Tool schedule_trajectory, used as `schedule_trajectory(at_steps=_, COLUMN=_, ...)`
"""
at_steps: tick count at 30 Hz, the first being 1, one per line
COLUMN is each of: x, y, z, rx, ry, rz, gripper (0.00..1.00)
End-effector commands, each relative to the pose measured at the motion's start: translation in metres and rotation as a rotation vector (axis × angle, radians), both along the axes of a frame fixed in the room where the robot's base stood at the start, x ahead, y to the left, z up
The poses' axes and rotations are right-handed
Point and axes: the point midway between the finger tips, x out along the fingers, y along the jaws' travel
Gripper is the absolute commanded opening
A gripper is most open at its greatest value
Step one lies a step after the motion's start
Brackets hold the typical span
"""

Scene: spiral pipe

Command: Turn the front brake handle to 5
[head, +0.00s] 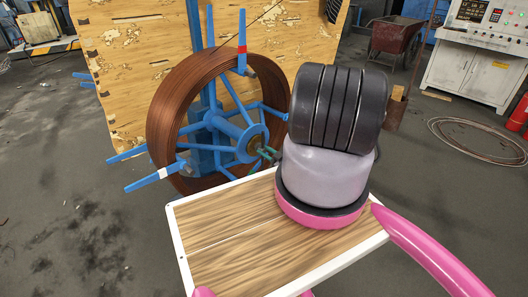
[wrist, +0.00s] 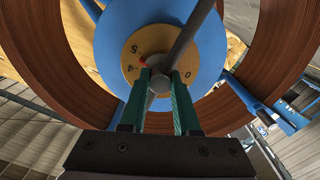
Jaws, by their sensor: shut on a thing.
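The front brake handle is a grey bar (wrist: 186,38) with a round end (wrist: 160,82), in the wrist view. It crosses a yellow dial (wrist: 205,57) on a blue hub. The figures 5, 4 and 0 show on the dial; other figures are hidden. A small red mark (wrist: 142,60) sits at the dial's left, between 4 and 5. My gripper (wrist: 165,85) has its green fingers shut on the handle's round end. In the head view my gripper (head: 268,153) is at the hub, mostly hidden behind my body; the dial (head: 254,149) shows just to its left.
A copper-coloured coil (head: 170,108) on a blue spoked reel surrounds the hub. Blue arms (head: 142,181) stick out toward me. A wooden panel (head: 115,62) stands behind. A cart (head: 395,38) and a control cabinet (head: 470,72) stand at the back right. Floor at left is clear.

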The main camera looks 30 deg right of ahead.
Motion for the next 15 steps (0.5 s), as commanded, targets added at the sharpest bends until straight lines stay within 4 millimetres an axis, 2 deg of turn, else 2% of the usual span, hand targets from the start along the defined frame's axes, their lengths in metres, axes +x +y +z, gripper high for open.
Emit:
schedule_trajectory(at_steps=7, x=-0.0001, y=-0.0010, z=-0.0007, rx=0.109, ry=0.037, rz=-0.002, gripper=0.00)
schedule_trajectory(at_steps=15, x=-0.0001, y=-0.0009, z=-0.0008, rx=0.155, ry=0.052, rz=-0.002, gripper=0.00)
